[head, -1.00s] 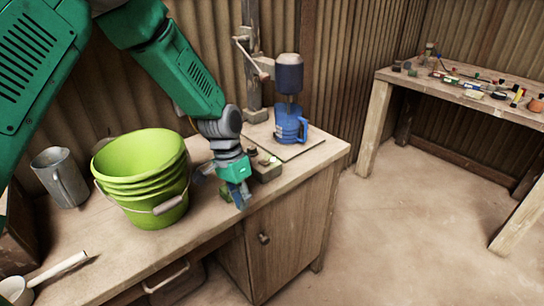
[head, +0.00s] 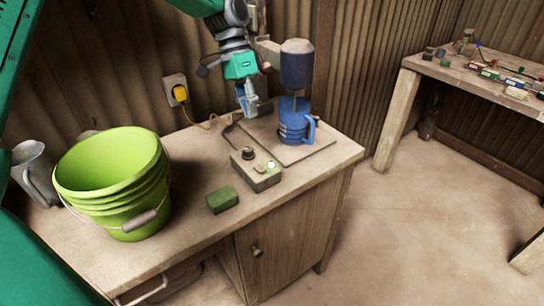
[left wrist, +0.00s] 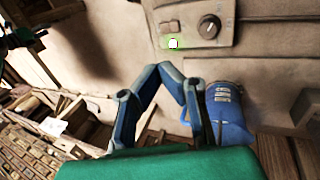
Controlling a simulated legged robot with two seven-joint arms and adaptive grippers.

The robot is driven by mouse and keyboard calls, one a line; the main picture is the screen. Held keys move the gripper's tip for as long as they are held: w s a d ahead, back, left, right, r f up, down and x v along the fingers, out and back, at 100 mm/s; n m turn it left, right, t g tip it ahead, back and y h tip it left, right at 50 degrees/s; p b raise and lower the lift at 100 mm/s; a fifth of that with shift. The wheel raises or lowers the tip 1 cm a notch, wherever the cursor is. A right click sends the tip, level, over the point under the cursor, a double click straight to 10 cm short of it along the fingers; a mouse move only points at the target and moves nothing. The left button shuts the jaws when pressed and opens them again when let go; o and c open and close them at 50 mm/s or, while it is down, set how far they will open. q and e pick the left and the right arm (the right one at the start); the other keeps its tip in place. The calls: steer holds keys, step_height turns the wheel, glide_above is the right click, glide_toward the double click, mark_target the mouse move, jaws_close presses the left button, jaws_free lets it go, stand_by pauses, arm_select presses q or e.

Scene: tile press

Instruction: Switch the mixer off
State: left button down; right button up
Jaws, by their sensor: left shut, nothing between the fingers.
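The mixer has a dark blue motor head (head: 296,65) above a blue jug (head: 295,122) on a square board. Its grey control box (head: 256,170) sits on the bench in front, with a dark round knob (head: 248,153), a small switch (head: 260,169) and a lit whitish-green lamp (head: 271,165). My left gripper (head: 249,108) is shut and empty, above the bench behind the control box and left of the jug. The left wrist view shows the gripper (left wrist: 170,74) apart from the box, with the knob (left wrist: 209,26), switch (left wrist: 174,26) and glowing lamp (left wrist: 173,44) beyond the fingertips.
A green block (head: 222,200) lies left of the control box. A lime bucket (head: 115,190) and a metal jug (head: 35,172) stand further left. A yellow plug (head: 179,93) sits in the wall socket, its cable running along the bench. The bench front (head: 200,230) has free room.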

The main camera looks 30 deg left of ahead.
arm_select(q)
steer(key=a, duration=0.1)
glide_above(262, 170)
steer(key=w+a, duration=0.1)
steer(key=a, duration=0.1)
steer(key=f, duration=0.5)
steer(key=shift+d+f, duration=0.2)
steer(key=shift+f, duration=0.15)
steer(key=f, duration=0.5)
steer(key=s+f, duration=0.1)
steer(key=f, duration=0.1)
steer(key=shift+d+f, duration=0.2)
steer(key=shift+d, duration=0.95)
steer(key=shift+a+f, duration=0.2)
steer(key=shift+a, duration=0.4)
arm_select(e)
steer(key=shift+s+a+r, duration=0.25)
steer(key=shift+a+r, duration=0.2)
arm_select(q)
steer(key=shift+w+p, duration=0.1)
steer(key=shift+p, duration=0.25)
arm_select(e)
steer(key=shift+d, duration=0.1)
